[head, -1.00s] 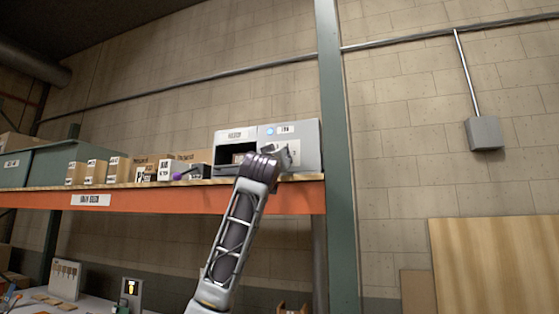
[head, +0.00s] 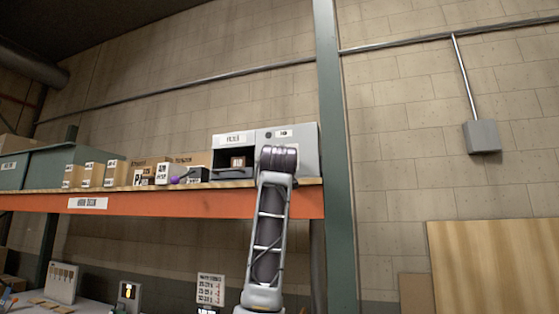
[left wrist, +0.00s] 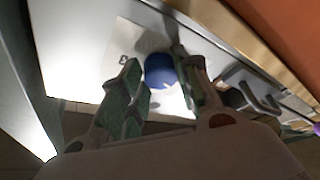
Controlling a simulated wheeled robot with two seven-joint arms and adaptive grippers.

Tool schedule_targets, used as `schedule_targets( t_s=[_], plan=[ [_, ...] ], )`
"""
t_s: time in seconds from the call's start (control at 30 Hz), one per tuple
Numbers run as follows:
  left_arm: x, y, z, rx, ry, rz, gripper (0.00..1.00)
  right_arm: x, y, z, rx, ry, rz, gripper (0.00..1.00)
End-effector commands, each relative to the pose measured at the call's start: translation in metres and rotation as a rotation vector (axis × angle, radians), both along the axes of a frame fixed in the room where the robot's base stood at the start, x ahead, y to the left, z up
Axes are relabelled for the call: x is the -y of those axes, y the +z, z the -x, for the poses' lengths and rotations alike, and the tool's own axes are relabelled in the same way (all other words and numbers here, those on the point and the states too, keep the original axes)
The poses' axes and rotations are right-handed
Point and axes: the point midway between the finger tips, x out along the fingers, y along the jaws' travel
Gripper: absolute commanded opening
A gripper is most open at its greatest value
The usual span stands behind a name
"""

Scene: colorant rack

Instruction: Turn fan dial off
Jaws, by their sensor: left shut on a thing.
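A grey box-shaped unit (head: 305,145) stands on the orange-fronted shelf, with an open bay (head: 235,171) on its left side and a label and small dark round indicator (head: 268,135) on its right panel. In the left wrist view a round blue dial (left wrist: 159,72) sits on the pale panel (left wrist: 75,55). My left gripper (left wrist: 156,62) is at that panel, its two green-padded fingers shut on the dial, one on each side. In the head view my own wrist hides the dial and the fingertips. My right gripper is in neither view.
Small labelled boxes (head: 90,173) and a purple-ended object (head: 176,180) stand on the shelf left of the unit. A green upright post (head: 335,150) rises close to its right. A grey wall box (head: 482,136) is farther right.

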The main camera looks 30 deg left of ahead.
Motion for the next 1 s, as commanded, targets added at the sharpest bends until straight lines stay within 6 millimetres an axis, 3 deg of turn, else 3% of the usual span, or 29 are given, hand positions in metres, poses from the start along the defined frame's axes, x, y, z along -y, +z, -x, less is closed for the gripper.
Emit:
schedule_targets(
  t_s=[0.7,0.73,0.9,1.0],
  plan=[
    [0.0004,0.0000,-0.0005,0.020,-0.001,0.081,0.08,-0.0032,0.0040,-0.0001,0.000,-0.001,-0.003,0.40],
    [0.0005,0.0000,-0.0004,0.020,-0.001,0.081,0.33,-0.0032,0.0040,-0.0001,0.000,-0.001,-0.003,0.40],
    [0.0005,0.0002,-0.0003,0.020,0.000,0.080,0.54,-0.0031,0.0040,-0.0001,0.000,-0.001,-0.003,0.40],
    [0.0004,0.0004,-0.0002,0.020,0.000,0.080,0.54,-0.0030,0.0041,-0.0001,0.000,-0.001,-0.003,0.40]
  ],
)
